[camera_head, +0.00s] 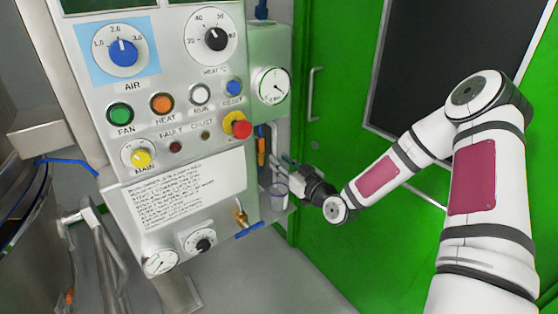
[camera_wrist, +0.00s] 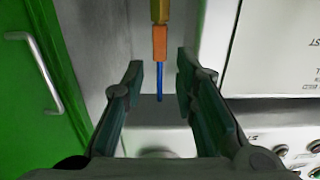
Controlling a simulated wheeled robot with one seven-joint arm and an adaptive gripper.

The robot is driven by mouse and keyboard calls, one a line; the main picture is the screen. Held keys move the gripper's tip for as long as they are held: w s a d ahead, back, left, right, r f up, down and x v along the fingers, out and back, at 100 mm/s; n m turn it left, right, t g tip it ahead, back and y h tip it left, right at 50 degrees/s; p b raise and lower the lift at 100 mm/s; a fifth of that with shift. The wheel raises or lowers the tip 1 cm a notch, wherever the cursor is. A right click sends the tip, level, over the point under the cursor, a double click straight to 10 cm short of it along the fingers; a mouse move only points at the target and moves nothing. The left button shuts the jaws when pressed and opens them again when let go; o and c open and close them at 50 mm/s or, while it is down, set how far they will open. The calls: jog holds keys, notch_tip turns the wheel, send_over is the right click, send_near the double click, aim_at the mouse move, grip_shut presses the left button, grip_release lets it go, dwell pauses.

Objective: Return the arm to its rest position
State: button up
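My gripper (camera_head: 282,168) is at the right side of the control panel (camera_head: 190,150), with my arm reaching to it from the right. In the wrist view my gripper (camera_wrist: 160,78) is open, its two dark fingers well apart. Nothing is held between them. An orange piece with a thin blue end (camera_wrist: 160,45) shows beyond and between the fingertips, apart from both. An orange piece also shows in the head view (camera_head: 261,146), just left of the gripper.
A small clear cup (camera_head: 279,196) is close below the gripper. A red button (camera_head: 241,129) and a gauge (camera_head: 271,85) are nearby on the panel. A green door (camera_head: 335,215) with a handle (camera_head: 316,94) stands behind my arm. A steel vessel (camera_head: 25,235) is at left.

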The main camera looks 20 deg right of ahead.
dwell(0.3)
jog(key=s+r+g+h+p, duration=0.1)
jog(key=s+r+g+h, duration=0.2)
jog(key=s+r+g, duration=0.35)
jog(key=s+r+g+h+p, duration=0.1)
jog(key=s+r+g+h, duration=0.3)
jog(key=s+r, duration=0.55)
jog(key=s+a+r+m+g, duration=0.1)
jog(key=s+r, duration=0.1)
jog(key=s, duration=1.1)
jog(key=s+a+r+m+g+y, duration=0.1)
jog(key=s+a+r+m, duration=0.1)
jog(key=s, duration=1.1)
jog(key=shift+a+r+m, duration=0.15)
jog(key=shift+r+m, duration=0.15)
jog(key=shift+r, duration=0.35)
jog(key=shift+g, duration=0.25)
